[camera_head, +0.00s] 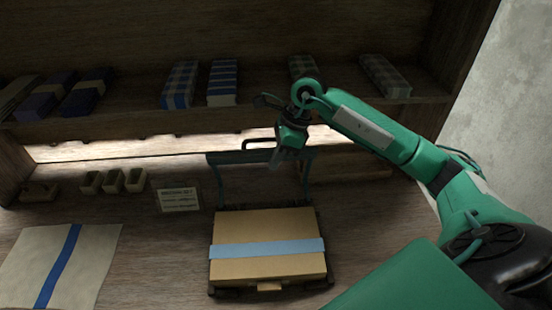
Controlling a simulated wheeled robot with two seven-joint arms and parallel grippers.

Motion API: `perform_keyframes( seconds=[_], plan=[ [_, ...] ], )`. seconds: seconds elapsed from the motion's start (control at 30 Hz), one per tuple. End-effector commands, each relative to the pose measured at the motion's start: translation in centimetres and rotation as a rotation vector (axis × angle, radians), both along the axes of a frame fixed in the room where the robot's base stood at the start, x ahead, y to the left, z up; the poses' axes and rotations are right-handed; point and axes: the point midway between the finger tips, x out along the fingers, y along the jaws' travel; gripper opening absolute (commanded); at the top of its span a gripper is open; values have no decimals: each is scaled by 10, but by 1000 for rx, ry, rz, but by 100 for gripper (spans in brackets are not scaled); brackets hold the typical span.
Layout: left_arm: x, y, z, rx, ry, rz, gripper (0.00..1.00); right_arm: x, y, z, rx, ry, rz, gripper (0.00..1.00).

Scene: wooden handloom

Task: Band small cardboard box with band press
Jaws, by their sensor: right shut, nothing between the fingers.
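The small cardboard box (267,269) is flat and tan and lies in the dark base of the band press (213,292). A light blue band (268,248) lies straight across the top of the box from left to right. The teal frame of the press (221,178) stands raised behind the box. My right gripper (276,162) is shut and empty, pointing down at the top of this frame, near its dark handle (258,143). I cannot tell whether it touches the frame. My left gripper is out of view.
A shelf (130,123) with several blue and grey patterned bundles runs along the back. A small sign (179,199) and several small bins (113,181) stand at the left. A pale sheet with a dark blue stripe (87,258) lies front left. Bare table lies between sheet and press.

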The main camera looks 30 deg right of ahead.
Motion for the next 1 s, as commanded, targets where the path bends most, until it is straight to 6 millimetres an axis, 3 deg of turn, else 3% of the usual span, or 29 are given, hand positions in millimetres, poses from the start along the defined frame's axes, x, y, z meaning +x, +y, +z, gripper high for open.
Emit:
perform_keyframes(
  seconds=[0.47, 0.63, 1.0],
  plan=[
    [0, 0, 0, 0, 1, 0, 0, 0, 0, 0, 0, 0, 0, 0],
    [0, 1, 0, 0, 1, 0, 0, 0, 0, 0, 0, 0, 0, 33],
    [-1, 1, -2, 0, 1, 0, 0, 0, -2, 4, 0, -1, -1, 34]
  ],
)
